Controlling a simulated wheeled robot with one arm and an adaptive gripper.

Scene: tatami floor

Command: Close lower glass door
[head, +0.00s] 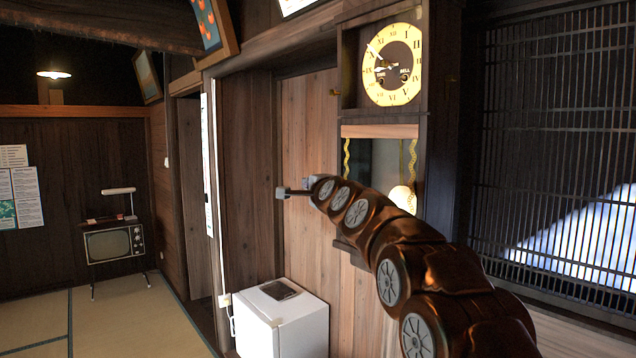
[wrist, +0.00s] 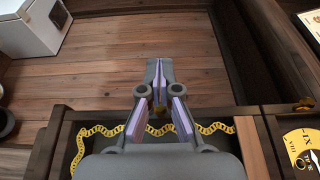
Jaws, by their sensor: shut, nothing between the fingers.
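A dark wooden wall clock (head: 427,150) hangs right of centre in the head view, with a round yellow dial (head: 392,64) on top. Its lower glass door (head: 384,160) has wavy yellow trim; the round pendulum bob (head: 402,197) shows behind my arm. I cannot tell how far the door stands from its frame. In the wrist view the clock lies sideways, with the yellow trim (wrist: 220,127) partly behind my gripper. My gripper (head: 290,192) is shut and empty, at the clock's left side in the head view. Its fingers (wrist: 160,68) meet over the wall boards; any contact is unclear.
An old television (head: 114,243) stands at the far left. A wooden lattice (head: 555,120) covers the right wall. Brass knobs (wrist: 305,104) project from the clock's side. Tatami floor at left is clear.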

